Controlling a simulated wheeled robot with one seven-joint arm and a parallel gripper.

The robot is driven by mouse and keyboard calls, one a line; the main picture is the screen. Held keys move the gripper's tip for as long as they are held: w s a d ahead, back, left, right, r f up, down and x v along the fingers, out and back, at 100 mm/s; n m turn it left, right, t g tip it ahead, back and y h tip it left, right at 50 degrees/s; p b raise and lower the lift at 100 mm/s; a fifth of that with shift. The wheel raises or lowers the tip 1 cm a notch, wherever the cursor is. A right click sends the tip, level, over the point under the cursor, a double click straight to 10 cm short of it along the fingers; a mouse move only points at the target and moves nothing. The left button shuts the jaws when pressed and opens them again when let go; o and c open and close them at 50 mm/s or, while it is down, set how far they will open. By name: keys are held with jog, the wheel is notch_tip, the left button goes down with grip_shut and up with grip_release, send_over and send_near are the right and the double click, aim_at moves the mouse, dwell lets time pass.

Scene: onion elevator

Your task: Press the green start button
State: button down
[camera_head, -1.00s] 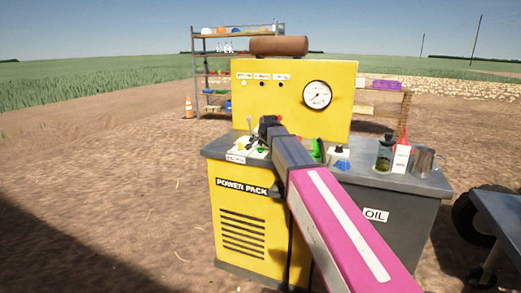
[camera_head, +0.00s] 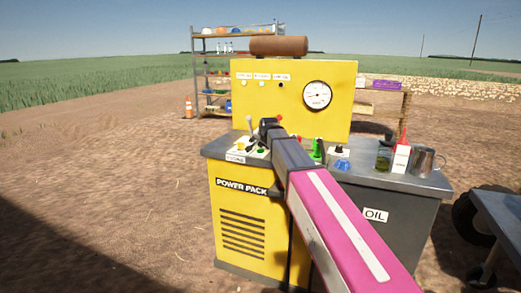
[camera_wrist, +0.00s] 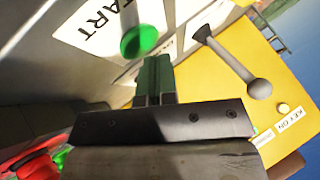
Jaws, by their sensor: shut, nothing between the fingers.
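The round green start button (camera_wrist: 139,41) shows in the wrist view beside a white label reading START (camera_wrist: 100,24). My gripper (camera_wrist: 156,60) is shut and empty. Its fingertips appear right at the button's lower edge in that view, and I cannot tell if they touch it. In the head view my gripper (camera_head: 268,124) is over the left part of the power pack's worktop (camera_head: 222,146).
A grey lever (camera_wrist: 236,66) stands right of the button in the wrist view. A KEY ON label (camera_wrist: 288,126) and a red knob (camera_wrist: 35,165) lie nearby. The yellow gauge panel (camera_head: 285,100) rises behind. An oil bottle (camera_head: 401,158) and a metal jug (camera_head: 424,161) stand right.

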dwell(0.4)
jog(key=shift+r, duration=0.9)
jog(key=shift+r, duration=0.15)
jog(key=shift+r, duration=2.4)
